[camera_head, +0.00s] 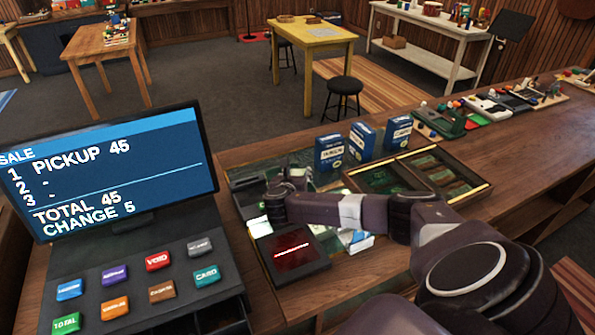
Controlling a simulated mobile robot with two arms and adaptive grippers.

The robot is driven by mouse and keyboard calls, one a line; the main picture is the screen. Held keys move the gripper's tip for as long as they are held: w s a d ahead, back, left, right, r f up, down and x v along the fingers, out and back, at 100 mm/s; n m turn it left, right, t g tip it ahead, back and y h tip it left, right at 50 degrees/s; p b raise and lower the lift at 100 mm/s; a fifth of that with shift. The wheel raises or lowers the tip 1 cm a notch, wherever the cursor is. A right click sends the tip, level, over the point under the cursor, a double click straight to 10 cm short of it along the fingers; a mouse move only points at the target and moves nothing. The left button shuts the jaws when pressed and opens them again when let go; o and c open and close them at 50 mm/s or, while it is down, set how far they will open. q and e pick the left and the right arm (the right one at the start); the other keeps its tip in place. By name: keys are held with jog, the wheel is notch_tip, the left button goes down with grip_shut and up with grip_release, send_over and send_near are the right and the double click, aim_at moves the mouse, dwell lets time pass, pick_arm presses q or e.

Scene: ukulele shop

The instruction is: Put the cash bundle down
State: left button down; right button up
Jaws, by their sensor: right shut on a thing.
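My right gripper (284,196) reaches in from the right over the counter (440,255), just behind a black device with a red display (292,250). It is shut, and its fingers and arm hide most of what it holds. I cannot make out the cash bundle clearly, or whether it touches the surface below. A dark green mat or tray (243,177) lies behind and beside the gripper. My left gripper is not in view.
A register screen (115,165) reads "PICKUP 45, TOTAL 45, CHANGE 5", above coloured keys (158,261). Blue boxes (329,152) and a divided tray (447,168) stand behind my arm. Small white-and-blue items (356,242) lie beneath it. Goods line the far counter.

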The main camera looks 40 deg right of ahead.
jog(key=shift+f, duration=0.1)
jog(key=o, duration=1.2)
jog(key=shift+o, duration=0.2)
jog(key=shift+f+b, duration=0.25)
jog(key=shift+b, duration=0.35)
jog(key=b+v, duration=0.1)
jog(key=v, duration=0.5)
jog(key=shift+s+b, duration=0.2)
jog(key=shift+b, duration=0.2)
jog(key=shift+v, duration=0.8)
jog(key=shift+r, duration=0.15)
jog(key=shift+d, duration=0.1)
